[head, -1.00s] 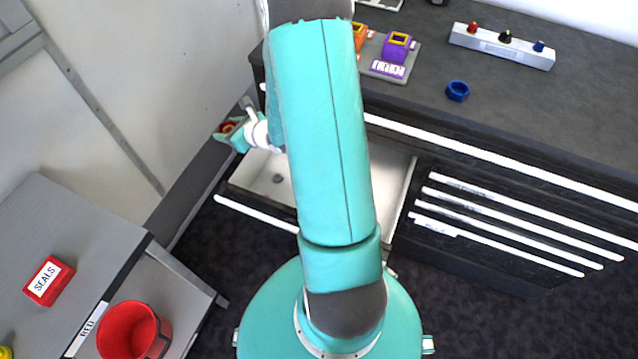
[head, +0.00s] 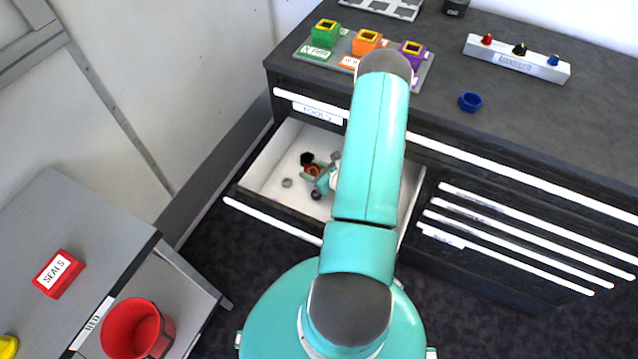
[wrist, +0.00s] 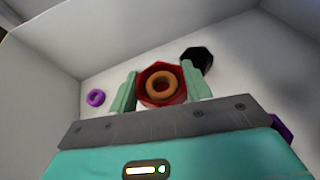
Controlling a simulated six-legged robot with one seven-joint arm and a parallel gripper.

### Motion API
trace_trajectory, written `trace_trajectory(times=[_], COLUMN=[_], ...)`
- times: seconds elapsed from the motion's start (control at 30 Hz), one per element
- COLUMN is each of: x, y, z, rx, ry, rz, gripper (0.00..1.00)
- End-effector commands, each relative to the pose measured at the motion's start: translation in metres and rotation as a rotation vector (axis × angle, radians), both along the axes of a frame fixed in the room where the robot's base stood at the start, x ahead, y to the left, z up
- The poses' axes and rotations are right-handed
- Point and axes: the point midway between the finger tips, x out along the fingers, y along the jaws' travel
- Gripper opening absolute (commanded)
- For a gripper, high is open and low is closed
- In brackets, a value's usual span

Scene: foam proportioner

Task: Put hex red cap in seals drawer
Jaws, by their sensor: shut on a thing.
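The hex red cap (wrist: 143,90) is between the two pale green fingers of my gripper (wrist: 160,92) in the wrist view, and the fingers are shut on it. An orange-brown ring (wrist: 163,83) shows in its opening. In the head view my gripper (head: 314,173) and the cap (head: 313,170) are inside the outline of an open white drawer (head: 268,172). I cannot tell whether the cap touches the drawer floor. A red block marked SEALS (head: 58,273) stands on the grey side table.
The drawer holds a black hex cap (wrist: 197,60), a purple ring (wrist: 96,97) and other small parts. Drawer walls surround my gripper. A worktop (head: 560,120) carries coloured blocks, a blue hex piece (head: 470,102) and a switch box (head: 516,58). A red bin (head: 137,330) is at lower left.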

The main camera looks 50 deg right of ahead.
Motion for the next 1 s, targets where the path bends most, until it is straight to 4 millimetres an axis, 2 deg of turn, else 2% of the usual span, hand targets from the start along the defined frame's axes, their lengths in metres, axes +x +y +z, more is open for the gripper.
trace_trajectory(times=[0.03, 0.23, 0.47, 0.87, 0.9, 1.0], x=[0.001, 0.001, 0.001, 0.001, 0.001, 0.001], y=[0.001, 0.001, 0.001, 0.0, 0.0, 0.0], z=[-0.009, -0.027, -0.057, -0.062, -0.062, -0.062], rx=[0.002, 0.001, 0.0, 0.0, -0.001, -0.001], ry=[0.0, -0.001, 0.0, -0.001, -0.001, -0.001], rz=[0.001, 0.001, 0.0, 0.0, 0.0, 0.0], gripper=[0.24, 0.24, 0.24, 0.24, 0.54, 0.7])
